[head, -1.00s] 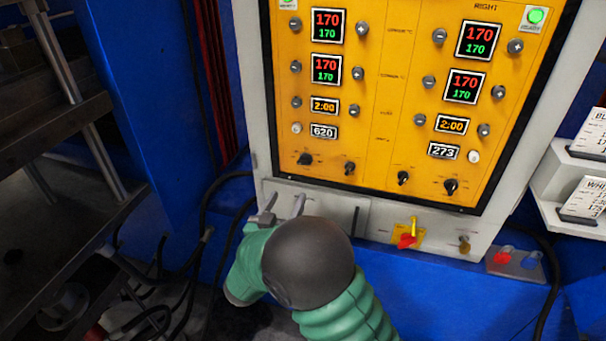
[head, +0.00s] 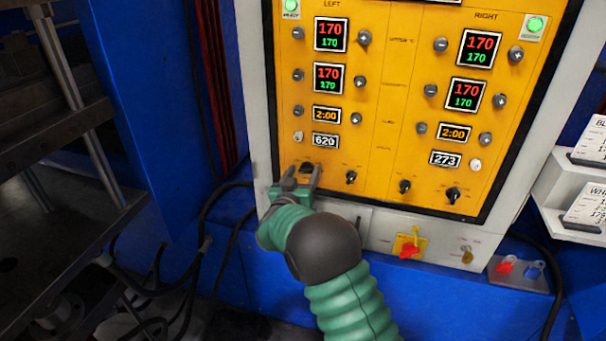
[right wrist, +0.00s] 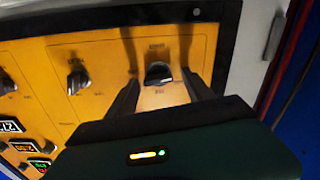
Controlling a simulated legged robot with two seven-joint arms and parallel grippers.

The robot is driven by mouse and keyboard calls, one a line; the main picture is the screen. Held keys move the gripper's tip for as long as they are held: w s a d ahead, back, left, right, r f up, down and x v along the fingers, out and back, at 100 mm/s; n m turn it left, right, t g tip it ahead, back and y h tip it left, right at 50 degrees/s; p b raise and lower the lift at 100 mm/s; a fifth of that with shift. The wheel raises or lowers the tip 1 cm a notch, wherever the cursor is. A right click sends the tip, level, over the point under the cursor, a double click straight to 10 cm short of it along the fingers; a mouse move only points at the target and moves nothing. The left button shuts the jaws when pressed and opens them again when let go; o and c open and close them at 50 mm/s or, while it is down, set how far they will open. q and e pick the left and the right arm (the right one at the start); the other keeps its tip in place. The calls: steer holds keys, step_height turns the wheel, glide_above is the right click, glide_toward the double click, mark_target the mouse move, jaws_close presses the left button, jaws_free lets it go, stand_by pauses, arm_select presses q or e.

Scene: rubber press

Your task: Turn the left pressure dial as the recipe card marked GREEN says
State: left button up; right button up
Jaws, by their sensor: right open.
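The left pressure dial (head: 306,167) is a black knob low on the yellow panel, below the white-on-black 620 readout (head: 325,141). My right gripper (head: 302,174) is open in front of it. In the right wrist view the dial (right wrist: 158,72) shows between the two dark fingertips, one on each side; whether they touch it I cannot tell. No card marked GREEN is in view. Two cards at the right edge are cut off, one starting BL (head: 596,136), the other WH (head: 590,204). My left gripper is not in view.
More black knobs sit right of the dial, the nearest here (head: 351,177). Below the panel are a red-and-yellow switch (head: 409,246) and a key (head: 467,254). Dark press plates and posts (head: 75,95) stand at the left.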

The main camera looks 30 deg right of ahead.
steer(key=shift+d, duration=0.1)
jaws_close()
steer(key=shift+f+m, duration=0.1)
steer(key=shift+m, duration=0.2)
steer(key=m+b, duration=0.2)
steer(key=m, duration=0.2)
steer(key=shift+f, duration=0.1)
steer(key=m+b, duration=0.3)
steer(key=m, duration=0.2)
steer(key=shift+s, duration=0.15)
steer(key=shift+m, duration=0.3)
jaws_free()
steer(key=shift+d, duration=0.1)
